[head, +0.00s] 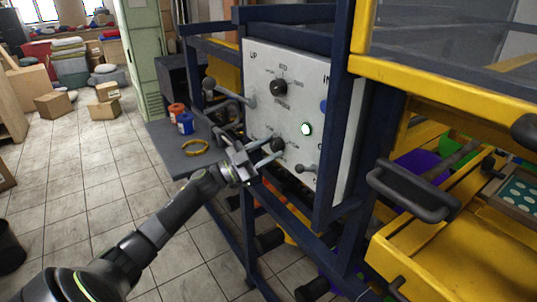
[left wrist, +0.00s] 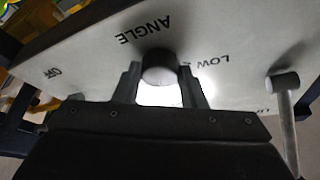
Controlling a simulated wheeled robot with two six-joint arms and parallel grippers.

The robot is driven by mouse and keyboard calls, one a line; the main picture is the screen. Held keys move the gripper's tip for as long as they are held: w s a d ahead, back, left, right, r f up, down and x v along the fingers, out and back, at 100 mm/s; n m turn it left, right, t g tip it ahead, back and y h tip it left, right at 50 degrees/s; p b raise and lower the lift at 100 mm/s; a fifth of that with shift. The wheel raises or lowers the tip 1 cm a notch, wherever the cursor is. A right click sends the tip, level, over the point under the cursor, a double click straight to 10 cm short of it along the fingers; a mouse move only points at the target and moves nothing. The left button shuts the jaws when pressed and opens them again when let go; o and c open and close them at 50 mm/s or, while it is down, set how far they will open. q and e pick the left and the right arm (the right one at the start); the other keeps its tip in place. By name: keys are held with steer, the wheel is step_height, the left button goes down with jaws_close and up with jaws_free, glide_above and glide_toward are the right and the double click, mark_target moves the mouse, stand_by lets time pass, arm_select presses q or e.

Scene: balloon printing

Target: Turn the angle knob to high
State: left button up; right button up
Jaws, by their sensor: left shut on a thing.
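The angle knob (head: 278,145) is a dark round knob low on a white control panel (head: 262,62). In the left wrist view the knob (left wrist: 159,68) sits below the printed word ANGLE, with LOW printed to its right and OFF further left. My left gripper (head: 258,151) reaches the panel from the lower left. Its two fingers (left wrist: 158,88) stand on either side of the knob and are shut on it. The knob's pointer mark is not clear in either view. My right gripper is not in view.
Above on the panel are another black knob (head: 279,87), a lit green-rimmed button (head: 306,129) and a grey lever (head: 228,92). Another lever (head: 305,168) sits right of the angle knob. A dark blue frame post (head: 337,150) stands right; a grey side table (head: 172,153) stands left.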

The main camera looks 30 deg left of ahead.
arm_select(q)
steer(key=m+g+b, duration=0.1)
steer(key=m, duration=0.2)
steer(key=m+g+h+b, duration=0.1)
steer(key=m, duration=0.2)
steer(key=shift+a, duration=0.15)
steer(key=shift+r+m+g+b, duration=0.1)
steer(key=shift+m+g+b, duration=0.15)
steer(key=shift+m+g, duration=0.6)
steer(key=shift+r+m+g+b, duration=0.1)
steer(key=shift+m+g+b, duration=0.15)
steer(key=shift+m, duration=1.2)
steer(key=o, duration=1)
steer(key=shift+a, duration=0.15)
